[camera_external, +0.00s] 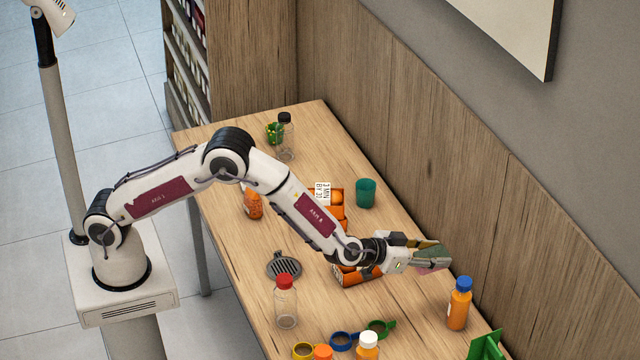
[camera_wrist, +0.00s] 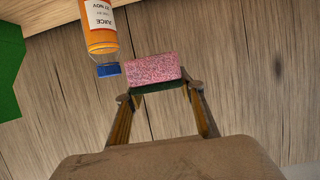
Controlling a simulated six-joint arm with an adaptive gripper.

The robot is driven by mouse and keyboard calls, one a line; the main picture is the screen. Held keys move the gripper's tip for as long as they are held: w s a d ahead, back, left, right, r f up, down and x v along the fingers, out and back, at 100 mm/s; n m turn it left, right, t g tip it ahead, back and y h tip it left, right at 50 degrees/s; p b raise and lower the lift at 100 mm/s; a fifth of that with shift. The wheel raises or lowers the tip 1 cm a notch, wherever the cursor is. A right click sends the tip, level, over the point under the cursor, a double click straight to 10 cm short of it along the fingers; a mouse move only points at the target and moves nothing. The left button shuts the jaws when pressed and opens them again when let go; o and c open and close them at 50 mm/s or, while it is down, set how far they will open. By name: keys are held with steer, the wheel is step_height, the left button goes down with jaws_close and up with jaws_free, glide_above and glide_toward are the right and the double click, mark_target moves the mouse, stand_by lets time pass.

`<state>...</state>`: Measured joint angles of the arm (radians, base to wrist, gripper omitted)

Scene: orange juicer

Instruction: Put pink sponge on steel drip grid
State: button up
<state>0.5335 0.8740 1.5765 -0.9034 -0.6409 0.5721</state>
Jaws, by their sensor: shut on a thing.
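The pink sponge (camera_wrist: 152,69) has a dark green underside and sits between my fingertips in the wrist view. My gripper (camera_wrist: 160,95) is shut on it. In the external view my gripper (camera_external: 428,250) reaches to the right, near the wooden wall panel, and holds the sponge (camera_external: 434,262) raised over the table's right side; there the sponge is partly covered by the fingers. The steel drip grid (camera_external: 284,266) is a round dark grate with a tab, lying bare on the table left of my wrist.
An orange juice bottle with a blue cap (camera_external: 459,303) stands right of my gripper. A clear bottle with a red cap (camera_external: 286,302) stands just in front of the grid. An orange crate (camera_external: 352,279) lies under my wrist. A green cup (camera_external: 366,193) stands farther back.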

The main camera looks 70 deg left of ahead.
step_height(320, 180, up, 7)
steer(key=s+a+f+n+g+y, duration=0.1)
steer(key=s+a+n+y, duration=0.15)
steer(key=s+a, duration=0.35)
steer(key=s+a+f+n+y, duration=0.1)
steer(key=s+a+n+y, duration=0.2)
steer(key=s, duration=0.5)
steer(key=r+n+g+y, duration=0.2)
steer(key=n+g+y, duration=0.1)
steer(key=n+y, duration=0.1)
glide_above(278, 267)
steer(key=s+d, duration=0.1)
steer(key=d, duration=0.3)
step_height(278, 267, down, 11)
steer(key=shift+a+f, duration=0.2)
steer(key=shift+s+m, duration=0.15)
steer(key=shift+m, duration=0.1)
steer(key=shift+f, duration=2.95)
steer(key=shift+f, duration=2.05)
steer(key=shift+f, duration=0.1)
